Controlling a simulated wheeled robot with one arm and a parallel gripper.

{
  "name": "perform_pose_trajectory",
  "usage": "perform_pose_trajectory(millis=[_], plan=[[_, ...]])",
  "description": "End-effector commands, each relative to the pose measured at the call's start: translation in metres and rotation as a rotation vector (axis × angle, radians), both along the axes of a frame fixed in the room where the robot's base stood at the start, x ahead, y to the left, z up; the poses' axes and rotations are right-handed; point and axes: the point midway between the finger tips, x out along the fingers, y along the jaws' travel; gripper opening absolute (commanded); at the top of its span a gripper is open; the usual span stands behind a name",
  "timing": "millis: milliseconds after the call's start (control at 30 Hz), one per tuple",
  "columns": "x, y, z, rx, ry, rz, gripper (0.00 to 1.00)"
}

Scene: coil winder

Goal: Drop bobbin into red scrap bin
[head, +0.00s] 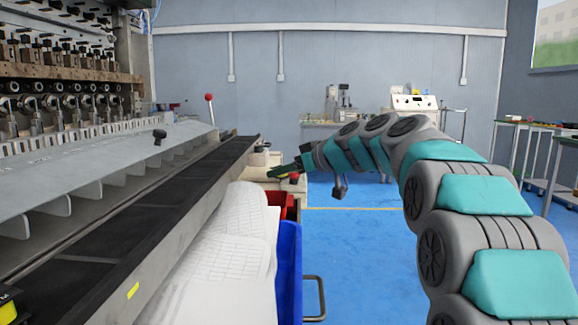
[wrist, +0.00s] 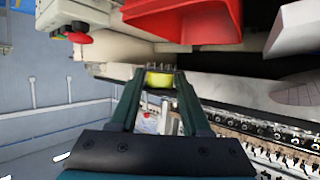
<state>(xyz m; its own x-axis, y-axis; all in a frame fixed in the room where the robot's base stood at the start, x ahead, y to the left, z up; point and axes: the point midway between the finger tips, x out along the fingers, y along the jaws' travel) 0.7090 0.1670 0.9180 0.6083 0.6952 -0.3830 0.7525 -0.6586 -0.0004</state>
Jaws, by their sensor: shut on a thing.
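My gripper (head: 283,171) reaches left toward the end of the long machine in the head view. In the wrist view my gripper (wrist: 158,88) is shut on a yellow bobbin (wrist: 159,79), held between the fingertips. The bobbin cannot be made out in the head view. The red scrap bin (head: 284,200) shows below my gripper in the head view, partly hidden behind paper and a blue bin. In the wrist view the red bin (wrist: 185,22) is at the top, apart from the bobbin.
A blue bin (head: 289,270) stands in front of the red bin. White printed paper (head: 222,250) drapes beside the machine's dark rail (head: 150,210). A red knob on a lever (head: 209,97) stands up from the machine. Blue floor (head: 360,250) is open right of the bins.

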Motion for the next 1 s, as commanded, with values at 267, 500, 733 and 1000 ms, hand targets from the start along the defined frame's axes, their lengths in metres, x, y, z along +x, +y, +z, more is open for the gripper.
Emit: perform_pose_trajectory(millis=[267, 500, 733, 1000], plan=[[0.0, 0.017, -0.021, 0.0, 0.001, -0.001, 0.0], [0.001, 0.029, -0.033, 0.0, 0.0, 0.001, 0.0], [0.001, 0.034, -0.038, 0.001, -0.001, 0.0, 0.0], [0.001, 0.034, -0.039, 0.0, 0.0, -0.001, 0.0]])
